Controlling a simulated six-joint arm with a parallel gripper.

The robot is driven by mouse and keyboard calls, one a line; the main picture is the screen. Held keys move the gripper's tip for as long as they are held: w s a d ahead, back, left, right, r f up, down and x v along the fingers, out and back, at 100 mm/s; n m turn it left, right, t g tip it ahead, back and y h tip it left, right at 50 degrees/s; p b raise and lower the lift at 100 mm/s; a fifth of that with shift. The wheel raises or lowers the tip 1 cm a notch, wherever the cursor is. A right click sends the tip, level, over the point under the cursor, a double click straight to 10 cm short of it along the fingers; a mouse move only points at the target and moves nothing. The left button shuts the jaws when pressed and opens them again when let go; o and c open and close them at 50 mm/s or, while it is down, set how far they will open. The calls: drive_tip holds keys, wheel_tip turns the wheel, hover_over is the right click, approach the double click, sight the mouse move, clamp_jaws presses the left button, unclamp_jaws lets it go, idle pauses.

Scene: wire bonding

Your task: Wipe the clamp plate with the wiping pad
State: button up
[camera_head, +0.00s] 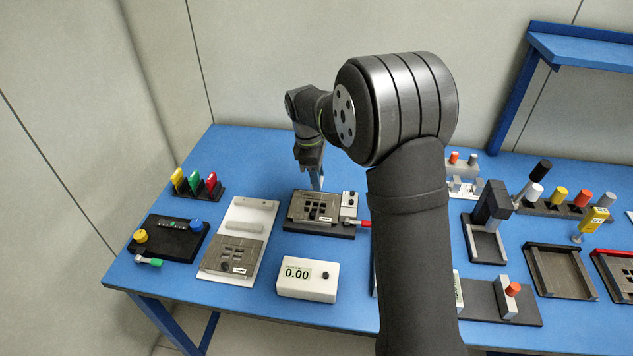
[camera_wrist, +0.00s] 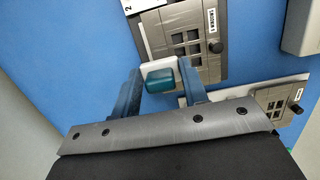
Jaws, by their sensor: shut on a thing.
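My gripper (camera_wrist: 160,88) is shut on the wiping pad, a teal grip block (camera_wrist: 162,80) with a white pad (camera_wrist: 158,67) beneath it. In the head view, my gripper (camera_head: 317,186) points down at the back edge of a grey clamp plate (camera_head: 313,207) with square windows, seated on a dark fixture (camera_head: 320,230). In the wrist view, the white pad overlaps the near edge of that plate (camera_wrist: 205,67); I cannot tell whether it touches. A second similar plate (camera_head: 226,256) lies on a white board (camera_head: 257,215) to the left; it also shows in the wrist view (camera_wrist: 270,99).
A white display box (camera_head: 308,279) reading 0.00 stands in front of the fixture. A red-handled lever (camera_head: 362,223) sticks out at the fixture's right. Yellow, green and red tools (camera_head: 196,182) stand in a rack at the left. A dark control box (camera_head: 167,239) stands at the front left.

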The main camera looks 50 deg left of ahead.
drive_tip(key=shift+r, duration=1.75)
